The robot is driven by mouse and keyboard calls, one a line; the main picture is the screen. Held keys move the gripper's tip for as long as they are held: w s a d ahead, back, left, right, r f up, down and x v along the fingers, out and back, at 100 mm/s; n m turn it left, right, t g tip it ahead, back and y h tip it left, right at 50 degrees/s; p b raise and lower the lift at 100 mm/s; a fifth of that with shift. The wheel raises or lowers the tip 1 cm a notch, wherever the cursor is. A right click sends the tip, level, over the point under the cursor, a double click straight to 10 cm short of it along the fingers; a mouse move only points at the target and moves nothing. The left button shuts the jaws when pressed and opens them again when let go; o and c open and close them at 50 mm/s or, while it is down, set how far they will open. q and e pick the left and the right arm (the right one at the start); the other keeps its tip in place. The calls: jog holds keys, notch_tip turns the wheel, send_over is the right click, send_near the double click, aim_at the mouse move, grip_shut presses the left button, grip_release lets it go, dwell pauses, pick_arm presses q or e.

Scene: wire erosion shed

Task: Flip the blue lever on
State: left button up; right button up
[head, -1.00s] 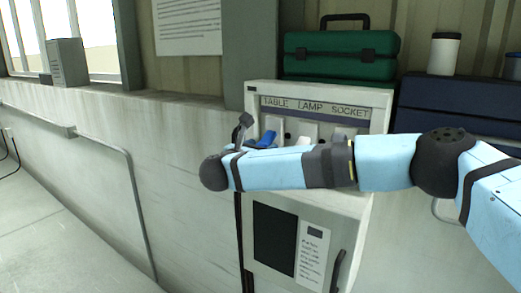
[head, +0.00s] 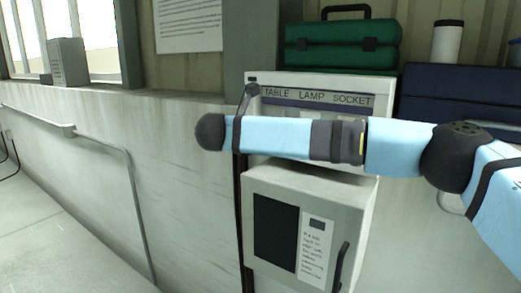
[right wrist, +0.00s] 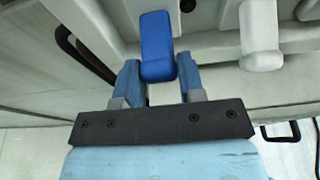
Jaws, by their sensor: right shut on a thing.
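The blue lever (right wrist: 157,38) shows in the right wrist view, sticking out from the pale switch panel. Its rounded end sits between the two blue fingers of my right gripper (right wrist: 159,75), which is shut on it. In the head view my right arm crosses in front of the panel labelled "TABLE LAMP SOCKET" (head: 317,98) and hides the lever and my right gripper. My left gripper is in neither view.
A white lever (right wrist: 260,36) stands right of the blue one. Below the panel is a box with a dark window (head: 276,232) and a handle. A green toolbox (head: 341,45) and a dark blue case (head: 455,92) are behind. The left wall is mostly clear.

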jog(key=shift+r+g+y+b, duration=0.4)
jog(key=shift+g+y+b, duration=0.2)
jog(key=shift+g, duration=0.2)
jog(key=shift+r+g+y, duration=0.5)
jog(key=shift+r+g, duration=0.15)
jog(key=shift+g, duration=0.15)
notch_tip(320, 180, up, 2)
jog(key=g+y+p, duration=0.1)
jog(key=g, duration=0.1)
jog(key=shift+w+r+g+y+p, duration=0.1)
jog(key=shift+g+y+p, duration=0.2)
jog(key=shift+y+p, duration=0.1)
jog(key=shift+w+d+r, duration=0.1)
jog(key=shift+r, duration=0.05)
jog(key=shift+d+r+g+y+p, duration=0.1)
jog(key=shift+r+g+y+p, duration=0.1)
jog(key=shift+g+y+p, duration=0.35)
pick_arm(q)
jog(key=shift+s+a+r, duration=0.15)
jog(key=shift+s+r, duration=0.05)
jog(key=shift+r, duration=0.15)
pick_arm(e)
jog(key=shift+w+r+g, duration=0.1)
jog(key=shift+w+g, duration=0.05)
jog(key=shift+g, duration=0.1)
pick_arm(q)
jog(key=shift+p, duration=0.3)
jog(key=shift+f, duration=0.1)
